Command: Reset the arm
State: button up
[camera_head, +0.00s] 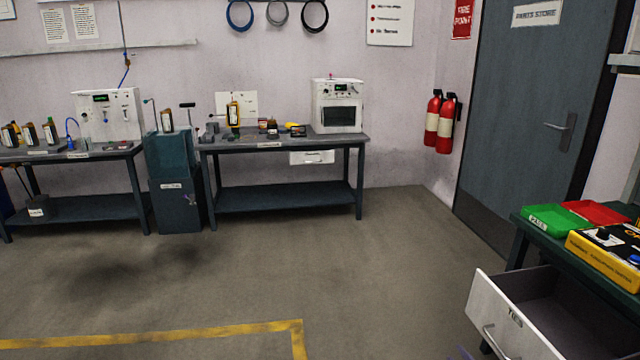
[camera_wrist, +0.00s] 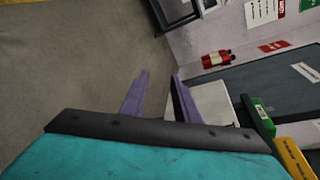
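My gripper (camera_wrist: 160,76) shows in the wrist view with its two purple fingers apart. Nothing is between them, so it is open and empty. Beyond the fingers are the grey floor and, to the right, the pale open drawer (camera_wrist: 210,104); the right finger overlaps the drawer in the picture, and I cannot tell the distance. In the head view the white-fronted drawer (camera_head: 508,322) is pulled out of the green bench (camera_head: 520,236) at the lower right and its visible inside looks empty. The arm itself is almost wholly out of the head view.
A green tray (camera_head: 556,222), a red tray (camera_head: 597,212) and a yellow box (camera_head: 607,256) with knobs stand on the near bench. Across the room are a workbench (camera_head: 285,144), a teal cabinet (camera_head: 176,180) and fire extinguishers (camera_head: 445,124). The middle floor is clear.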

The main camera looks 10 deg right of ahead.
jog(key=w+a+f+n+g+y+p, duration=0.1)
jog(key=w+a+n+y, duration=0.1)
jog(key=a, duration=0.4)
jog(key=w+a+f+n+y, duration=0.1)
jog(key=w+a+y, duration=0.1)
jog(key=a, duration=0.4)
jog(key=s+a+f+n+g+y+p, duration=0.1)
jog(key=s+a+f+n+g+y, duration=0.15)
jog(key=a, duration=0.65)
jog(key=s+a+f+n+g+y+p, duration=0.1)
jog(key=s+a+f+n+g, duration=0.2)
jog(key=a, duration=0.6)
jog(key=s+a+f+n+g+y+p, duration=0.1)
jog(key=a+f+n+g+y, duration=0.15)
jog(key=a+n, duration=0.45)
jog(key=s+a+f+n+g+h+p, duration=0.1)
jog(key=s+a+f+n+g, duration=0.3)
jog(key=s, duration=0.4)
jog(key=s+a+f+n+g+h+p, duration=0.1)
jog(key=s+a+f+n+g, duration=0.2)
jog(key=s+a, duration=0.4)
jog(key=s+d+f+n+g+h, duration=0.2)
jog(key=s+d+h, duration=0.4)
jog(key=s+d, duration=0.4)
jog(key=shift+s+d+n+g, duration=0.3)
jog(key=shift+d+n+g, duration=0.45)
jog(key=shift+d+g, duration=0.4)
